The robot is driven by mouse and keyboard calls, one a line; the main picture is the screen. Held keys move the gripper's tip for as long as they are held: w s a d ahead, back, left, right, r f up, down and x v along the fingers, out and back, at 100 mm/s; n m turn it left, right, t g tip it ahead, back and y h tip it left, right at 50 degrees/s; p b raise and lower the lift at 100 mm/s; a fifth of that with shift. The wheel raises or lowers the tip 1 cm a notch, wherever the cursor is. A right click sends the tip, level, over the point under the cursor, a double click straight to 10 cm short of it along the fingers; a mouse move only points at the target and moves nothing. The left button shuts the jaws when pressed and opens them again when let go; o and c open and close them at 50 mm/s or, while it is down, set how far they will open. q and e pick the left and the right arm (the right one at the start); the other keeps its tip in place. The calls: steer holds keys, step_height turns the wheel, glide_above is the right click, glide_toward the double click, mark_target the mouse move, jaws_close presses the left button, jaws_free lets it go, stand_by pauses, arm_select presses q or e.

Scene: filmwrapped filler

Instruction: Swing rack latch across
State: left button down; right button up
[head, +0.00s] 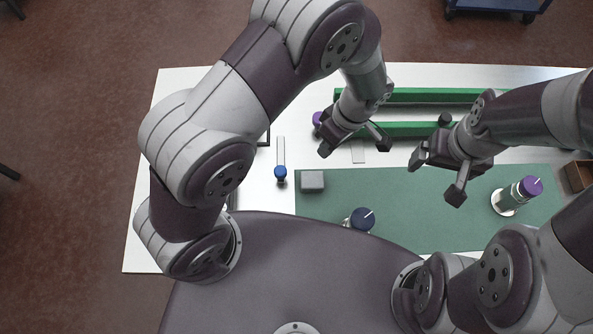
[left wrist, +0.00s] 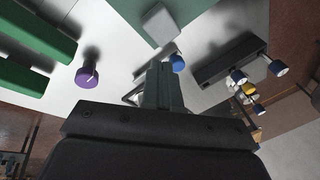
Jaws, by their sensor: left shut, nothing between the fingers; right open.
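No part is clearly marked as the rack latch. A pale narrow strip (head: 280,150) with a blue knob (head: 280,172) lies left of the green mat in the head view. A blue knob (left wrist: 177,62) shows just past my fingers in the left wrist view. A dark block (left wrist: 230,60) there has several blue and yellow knobs beside it. My left gripper (head: 354,146) is shut and empty, above the table near the green rails (head: 400,130). In the left wrist view its fingers (left wrist: 160,82) are together. My right gripper (head: 437,178) is open and empty above the mat.
A purple knob (head: 317,118) stands at the rails' left end; it also shows in the left wrist view (left wrist: 88,75). On the green mat (head: 400,225) are a grey block (head: 312,181), a dark-blue-capped item (head: 361,219) and a purple-capped cylinder (head: 518,193). My left arm hides the table's left part.

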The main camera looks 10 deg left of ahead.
arm_select(q)
steer(key=n, duration=0.3)
steer(key=w+n, duration=0.1)
steer(key=n, duration=0.7)
steer(key=shift+w+r+y, duration=0.25)
steer(key=shift+r+y, duration=0.1)
steer(key=shift+y, duration=0.05)
steer(key=b+x, duration=0.6)
steer(key=x, duration=0.5)
steer(key=shift+d+b, duration=0.1)
steer(key=shift+b, duration=0.2)
steer(key=shift+s+a+r+p, duration=0.25)
steer(key=shift+a+p, duration=0.1)
steer(key=shift+a, duration=0.25)
steer(key=shift+s+a+r+p, duration=0.25)
steer(key=shift+s+a+p, duration=0.1)
steer(key=shift+a, duration=0.25)
steer(key=shift+s+a+f, duration=0.1)
steer(key=shift+s+a, duration=0.15)
steer(key=shift+a, duration=0.3)
